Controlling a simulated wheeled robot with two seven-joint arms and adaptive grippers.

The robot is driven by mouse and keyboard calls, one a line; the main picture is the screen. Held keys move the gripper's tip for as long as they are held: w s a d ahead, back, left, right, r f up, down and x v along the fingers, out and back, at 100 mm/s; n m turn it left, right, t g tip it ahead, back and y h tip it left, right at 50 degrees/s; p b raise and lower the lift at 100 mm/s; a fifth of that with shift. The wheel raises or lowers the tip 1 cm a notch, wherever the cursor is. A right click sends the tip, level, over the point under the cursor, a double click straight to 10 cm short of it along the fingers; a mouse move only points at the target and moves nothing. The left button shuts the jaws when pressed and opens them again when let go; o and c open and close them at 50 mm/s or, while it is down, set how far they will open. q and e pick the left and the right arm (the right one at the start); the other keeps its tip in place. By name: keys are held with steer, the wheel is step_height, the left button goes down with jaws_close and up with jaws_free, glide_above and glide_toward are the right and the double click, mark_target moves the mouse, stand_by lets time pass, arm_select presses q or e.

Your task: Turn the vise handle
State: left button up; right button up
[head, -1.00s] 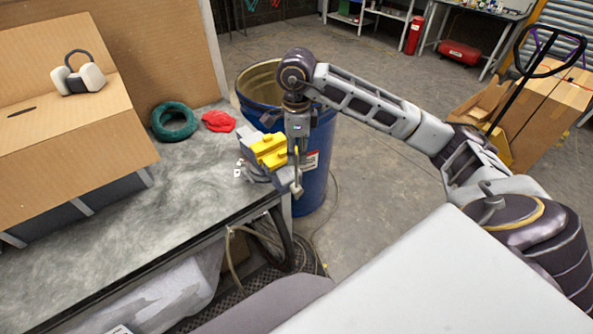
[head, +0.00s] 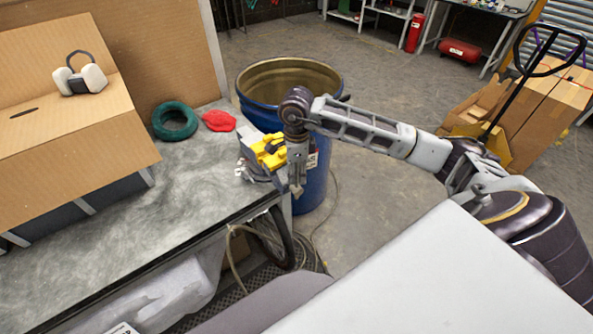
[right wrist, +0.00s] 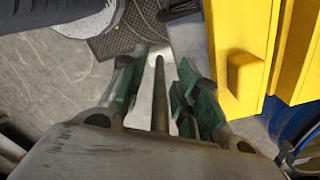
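The vise has bright yellow blocks (head: 268,150) on a grey body and is at the right corner of the workbench. Its yellow side fills the upper right of the right wrist view (right wrist: 238,50). My right gripper (head: 297,186) points down at the vise's near right side. In the right wrist view its green-padded fingers (right wrist: 157,95) stand apart, one on each side of the thin vise handle bar (right wrist: 159,85). Gaps show between bar and pads, so I see no grip on it. The gripper hides most of the handle in the head view. My left gripper is out of view.
The workbench (head: 150,225) holds a cardboard box (head: 70,150), ear muffs (head: 80,77), a green ring-shaped roll (head: 174,120) and a red cloth (head: 218,120). A blue barrel (head: 318,180) stands close behind the vise and gripper. Open floor lies to the right.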

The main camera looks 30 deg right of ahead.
jaws_close()
steer(key=shift+d, duration=0.1)
stand_by(0.6)
